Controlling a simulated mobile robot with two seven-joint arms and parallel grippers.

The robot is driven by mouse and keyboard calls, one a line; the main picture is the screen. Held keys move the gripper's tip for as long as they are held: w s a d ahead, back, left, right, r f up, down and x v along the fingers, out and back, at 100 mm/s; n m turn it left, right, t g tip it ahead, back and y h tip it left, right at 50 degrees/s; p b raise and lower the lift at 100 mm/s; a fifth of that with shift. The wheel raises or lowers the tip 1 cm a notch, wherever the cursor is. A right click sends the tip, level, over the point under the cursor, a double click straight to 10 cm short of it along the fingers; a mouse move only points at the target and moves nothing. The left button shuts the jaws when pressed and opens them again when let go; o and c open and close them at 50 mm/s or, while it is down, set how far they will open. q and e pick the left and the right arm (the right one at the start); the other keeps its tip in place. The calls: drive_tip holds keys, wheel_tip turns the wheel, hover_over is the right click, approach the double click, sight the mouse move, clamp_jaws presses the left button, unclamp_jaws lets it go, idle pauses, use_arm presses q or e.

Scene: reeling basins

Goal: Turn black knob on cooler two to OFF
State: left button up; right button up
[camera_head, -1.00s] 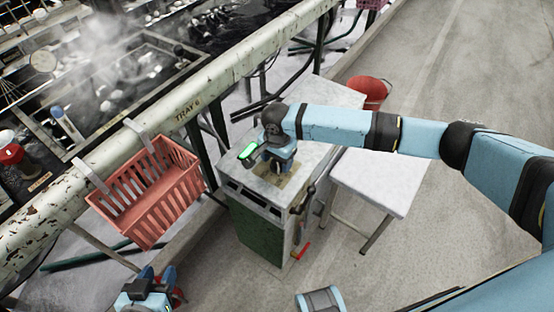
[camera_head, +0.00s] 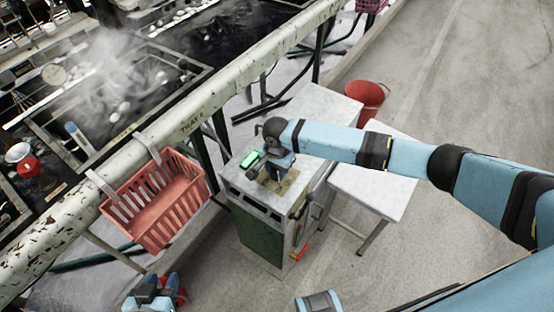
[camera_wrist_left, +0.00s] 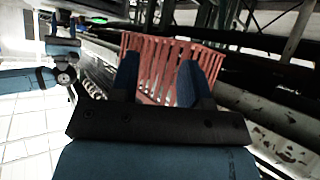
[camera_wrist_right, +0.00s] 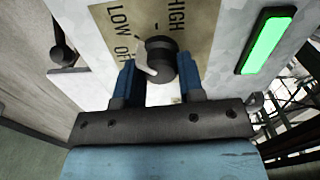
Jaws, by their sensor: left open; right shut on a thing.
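The cooler (camera_head: 262,240), a green and grey cabinet, stands in the middle of the head view. Its top carries a tan label plate (camera_wrist_right: 112,22) reading LOW, OFF and HIGH, and a black knob (camera_wrist_right: 162,56) with a pale pointer. My right gripper (camera_head: 279,166) is over the plate. In the right wrist view the gripper (camera_wrist_right: 158,75) is shut on the black knob, one blue finger on each side. The pointer is towards the OFF side; its exact setting is hard to tell. My left gripper (camera_head: 152,292) is open and empty; it also shows in the left wrist view (camera_wrist_left: 156,78).
A lit green indicator (camera_wrist_right: 266,45) is beside the plate. A red basket (camera_head: 152,240) hangs from the rail left of the cooler. A white table (camera_head: 385,190) and a red bucket (camera_head: 372,92) stand to the right.

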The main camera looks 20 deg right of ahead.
drive_tip(key=r+p, duration=0.1)
drive_tip(key=p, duration=0.2)
drive_tip(key=shift+s+n+p, duration=0.15)
drive_tip(key=shift+n+p, duration=0.15)
drive_tip(key=shift+p, duration=0.8)
drive_tip(key=p, duration=0.1)
drive_tip(key=n+p, duration=0.1)
drive_tip(key=p, duration=0.1)
drive_tip(key=shift+f, duration=0.25)
drive_tip(key=shift+f+n+p, duration=0.1)
drive_tip(key=shift+n+p, duration=0.5)
drive_tip(key=shift+p, duration=0.65)
drive_tip(key=shift+n+p, duration=0.45)
drive_tip(key=shift+n, duration=0.45)
use_arm(q)
wheel_tip(320, 180, up, 10)
drive_tip(key=p, duration=0.1)
drive_tip(key=shift+s+a, duration=0.4)
drive_tip(key=shift+a, duration=0.05)
use_arm(e)
drive_tip(key=shift+f+n, duration=0.15)
drive_tip(key=shift+n, duration=1.65)
use_arm(q)
drive_tip(key=shift+f, duration=0.15)
